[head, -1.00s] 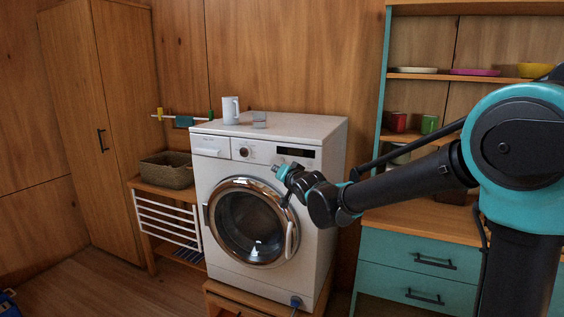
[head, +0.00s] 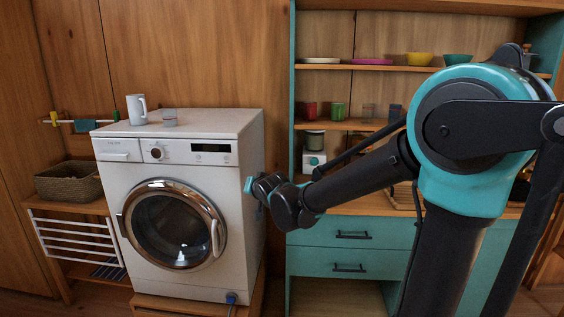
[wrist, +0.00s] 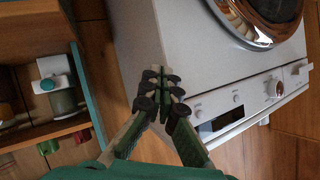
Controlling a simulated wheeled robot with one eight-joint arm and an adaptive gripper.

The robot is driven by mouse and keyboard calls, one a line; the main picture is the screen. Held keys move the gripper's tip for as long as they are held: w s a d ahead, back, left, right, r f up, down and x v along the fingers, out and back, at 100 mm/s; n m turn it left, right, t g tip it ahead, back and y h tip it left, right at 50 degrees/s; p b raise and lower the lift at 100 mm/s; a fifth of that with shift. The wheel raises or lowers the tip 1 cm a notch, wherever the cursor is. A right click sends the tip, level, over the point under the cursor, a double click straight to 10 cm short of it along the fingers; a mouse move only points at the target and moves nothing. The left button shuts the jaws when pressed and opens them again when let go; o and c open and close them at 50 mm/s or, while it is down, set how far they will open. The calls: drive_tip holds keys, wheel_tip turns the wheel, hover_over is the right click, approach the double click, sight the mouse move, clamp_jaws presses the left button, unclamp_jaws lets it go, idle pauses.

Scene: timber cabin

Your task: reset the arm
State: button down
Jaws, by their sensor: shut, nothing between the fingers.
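My gripper (wrist: 162,88) is shut and empty in the wrist view, its fingertips together in front of the washing machine's side. In the head view my gripper (head: 249,185) is small and partly hidden by my own wrist, just right of the white washing machine (head: 245,240). My arm reaches in from the right, bent at a large teal joint. The wrist view also shows the washing machine (wrist: 190,60), with its round door and control panel. I cannot tell whether the fingers touch the machine.
A teal cabinet (head: 330,257) with open shelves of bowls and cups stands on the right, behind my arm. A basket (head: 68,181) sits on a rack at the left.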

drive_tip(key=s+d+f+g+h, duration=0.1)
drive_tip(key=s+d+f, duration=0.25)
drive_tip(key=d, duration=0.35)
drive_tip(key=s+d+f+g+h, duration=0.1)
drive_tip(key=s+d+f+h, duration=0.1)
drive_tip(key=d+f, duration=0.35)
drive_tip(key=s+d+f+g+h, duration=0.1)
drive_tip(key=s+d+f, duration=0.15)
drive_tip(key=d, duration=0.55)
drive_tip(key=s+d+f+g, duration=0.1)
drive_tip(key=s+d+f, duration=0.2)
drive_tip(key=s, duration=0.3)
drive_tip(key=s+d+f+g+h, duration=0.1)
drive_tip(key=s+d+f+g, duration=0.1)
drive_tip(key=s, duration=0.4)
drive_tip(key=s+d+f+g, duration=0.1)
drive_tip(key=s+d+f, duration=0.3)
drive_tip(key=s+d, duration=0.2)
drive_tip(key=shift+g+h, duration=0.3)
